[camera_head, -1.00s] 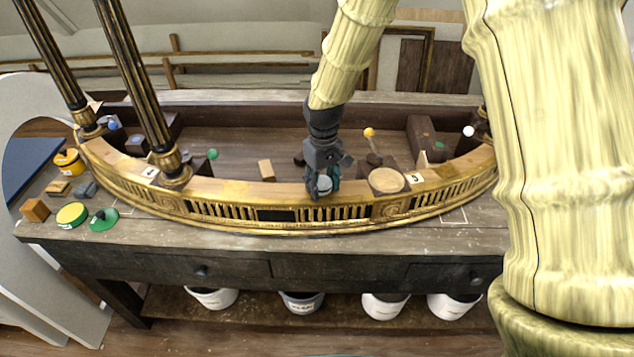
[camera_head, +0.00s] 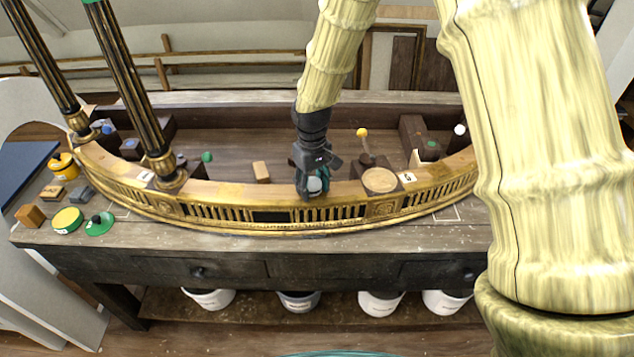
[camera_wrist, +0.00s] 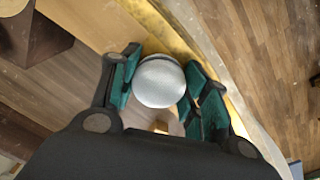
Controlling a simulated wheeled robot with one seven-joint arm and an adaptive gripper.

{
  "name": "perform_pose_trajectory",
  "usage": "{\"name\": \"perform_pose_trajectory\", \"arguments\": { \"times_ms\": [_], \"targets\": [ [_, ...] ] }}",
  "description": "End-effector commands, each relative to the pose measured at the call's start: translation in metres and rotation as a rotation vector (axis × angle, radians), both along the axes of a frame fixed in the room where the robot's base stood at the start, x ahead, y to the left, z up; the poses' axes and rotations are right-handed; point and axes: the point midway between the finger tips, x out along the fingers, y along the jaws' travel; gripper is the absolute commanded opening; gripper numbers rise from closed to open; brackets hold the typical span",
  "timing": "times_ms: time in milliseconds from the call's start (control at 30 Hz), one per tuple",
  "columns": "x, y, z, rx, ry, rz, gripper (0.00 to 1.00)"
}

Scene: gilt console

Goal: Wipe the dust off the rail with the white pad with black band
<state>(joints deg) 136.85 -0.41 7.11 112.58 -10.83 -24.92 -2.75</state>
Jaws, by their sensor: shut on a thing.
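My gripper (camera_head: 312,192) is low at the curved gilt rail (camera_head: 215,190), a little right of its middle. In the wrist view my gripper (camera_wrist: 158,88) has its teal-lined fingers shut on either side of a round grey-white piece (camera_wrist: 159,82), which I take to be the white pad with black band. The rail's top has lighter and darker patches; dust is hard to make out.
Dark gilded columns (camera_head: 130,90) rise from the rail's left part. A round wooden disc (camera_head: 379,180) is right of my gripper, a small tan block (camera_head: 261,172) left. A yellow pad (camera_head: 67,220) and green disc (camera_head: 99,223) lie front left. Buckets (camera_head: 380,303) stand below.

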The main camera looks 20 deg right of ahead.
Motion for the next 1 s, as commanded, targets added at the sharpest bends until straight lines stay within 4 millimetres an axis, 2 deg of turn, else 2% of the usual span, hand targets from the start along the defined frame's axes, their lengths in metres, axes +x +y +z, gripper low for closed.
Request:
{"name": "perform_pose_trajectory", "arguments": {
  "times_ms": [467,567,633,1000],
  "targets": [
    [-0.001,0.019,0.000,0.000,0.000,-0.014,0.24],
    [-0.001,0.019,0.003,0.000,0.001,-0.015,0.24],
    [0.000,0.018,0.020,0.001,-0.004,-0.016,0.24],
    [-0.001,0.017,0.039,0.000,0.000,-0.017,0.24]
  ]
}}
